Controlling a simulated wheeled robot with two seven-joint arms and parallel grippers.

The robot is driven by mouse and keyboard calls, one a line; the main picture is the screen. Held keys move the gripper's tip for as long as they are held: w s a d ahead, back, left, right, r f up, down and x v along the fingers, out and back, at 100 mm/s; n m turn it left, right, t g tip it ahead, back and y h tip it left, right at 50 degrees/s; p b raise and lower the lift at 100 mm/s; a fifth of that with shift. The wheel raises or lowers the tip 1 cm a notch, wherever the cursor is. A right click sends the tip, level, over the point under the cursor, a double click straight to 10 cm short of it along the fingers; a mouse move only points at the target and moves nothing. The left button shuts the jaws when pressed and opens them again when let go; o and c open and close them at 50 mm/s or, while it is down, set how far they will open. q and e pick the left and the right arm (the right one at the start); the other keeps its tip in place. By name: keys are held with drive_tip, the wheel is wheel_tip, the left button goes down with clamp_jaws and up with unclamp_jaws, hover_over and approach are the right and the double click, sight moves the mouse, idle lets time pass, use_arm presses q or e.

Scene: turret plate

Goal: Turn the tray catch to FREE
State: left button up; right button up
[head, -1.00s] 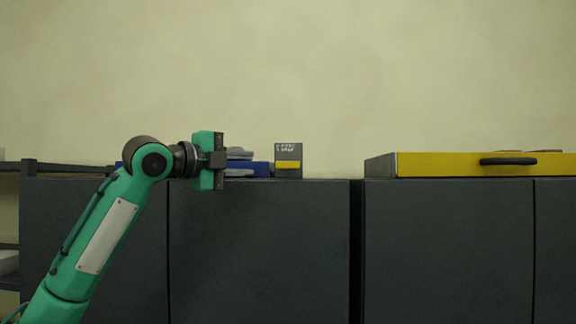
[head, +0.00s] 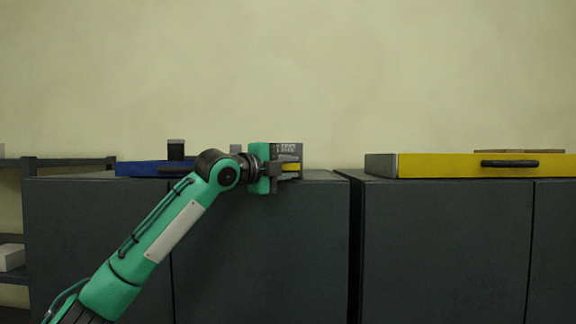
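The tray catch is a small dark block (head: 287,147) with faint white lettering on top and a yellow lever (head: 292,167) lying level across its front. It stands on the dark cabinet's top at the middle of the head view. The lettering is too small to read. My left gripper (head: 291,168) is at the catch, with one finger above the yellow lever and one below it. The fingers look apart, with no clear grip on the lever. The gripper body hides the catch's left part. My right gripper is not in view.
A blue tray (head: 140,168) lies left of the catch, with a dark block (head: 176,150) at it, partly behind my arm. A yellow drawer-like tray (head: 440,165) with a black handle (head: 509,163) sits on the right cabinet. A narrow gap separates the cabinets.

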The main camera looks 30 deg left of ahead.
use_arm(q)
clamp_jaws()
drive_tip(key=shift+f, duration=0.1)
